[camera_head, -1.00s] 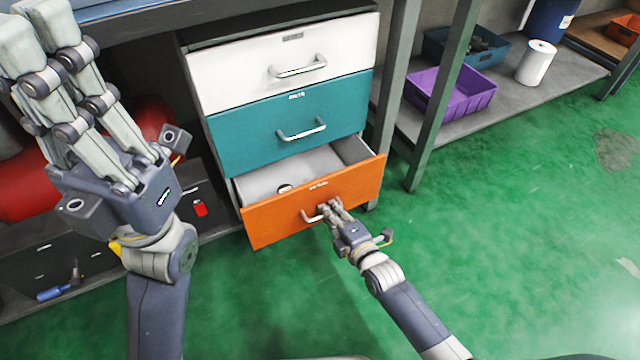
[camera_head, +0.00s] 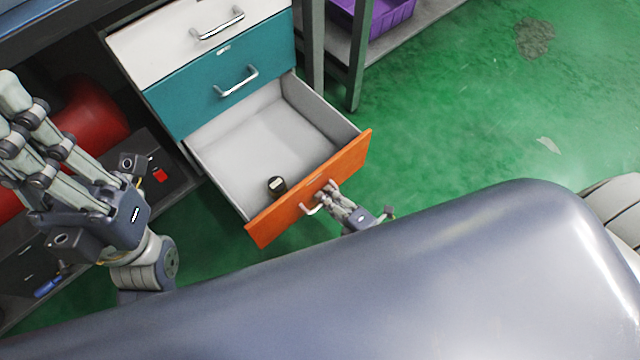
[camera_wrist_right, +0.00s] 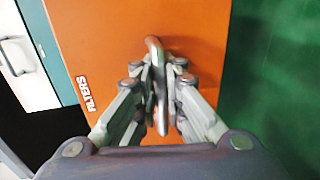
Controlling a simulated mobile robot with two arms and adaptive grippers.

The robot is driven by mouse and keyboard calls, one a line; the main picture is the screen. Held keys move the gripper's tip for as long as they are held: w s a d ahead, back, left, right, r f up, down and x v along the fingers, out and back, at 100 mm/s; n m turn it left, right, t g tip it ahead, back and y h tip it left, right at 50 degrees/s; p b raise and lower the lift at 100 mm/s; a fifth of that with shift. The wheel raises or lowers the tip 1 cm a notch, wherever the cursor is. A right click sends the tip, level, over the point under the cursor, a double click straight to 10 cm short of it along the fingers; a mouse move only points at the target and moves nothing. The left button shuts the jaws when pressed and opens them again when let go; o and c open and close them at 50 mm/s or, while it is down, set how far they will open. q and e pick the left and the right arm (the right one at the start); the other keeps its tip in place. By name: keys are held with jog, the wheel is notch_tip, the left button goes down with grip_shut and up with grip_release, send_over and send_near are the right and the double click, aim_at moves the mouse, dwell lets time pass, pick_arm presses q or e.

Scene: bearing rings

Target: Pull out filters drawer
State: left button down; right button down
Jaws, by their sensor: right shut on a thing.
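The filters drawer is the lowest one, with an orange front (camera_head: 345,167); it stands well out of the cabinet. A small dark round object (camera_head: 277,186) lies inside it near the front. My right gripper (camera_head: 328,193) is shut on the drawer's metal handle (camera_head: 310,209). In the right wrist view the handle (camera_wrist_right: 155,65) runs between the fingers of the gripper (camera_wrist_right: 160,88), and the FILTERS label (camera_wrist_right: 88,94) shows on the orange front (camera_wrist_right: 120,25). My left gripper (camera_head: 25,135) is raised at the left, away from the drawer, with its fingers spread apart.
A teal drawer (camera_head: 217,88) and a white drawer (camera_head: 170,42) above are closed. A red cylinder (camera_head: 90,115) lies under the bench at left. A purple bin (camera_head: 380,18) sits on a shelf at the upper right. The green floor (camera_head: 450,110) right of the drawer is clear.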

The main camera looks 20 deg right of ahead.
jog(key=shift+s+r, duration=0.1)
jog(key=shift+s, duration=0.05)
jog(key=c, duration=2)
grip_release()
jog(key=shift+d, duration=0.1)
jog(key=v, duration=1.2)
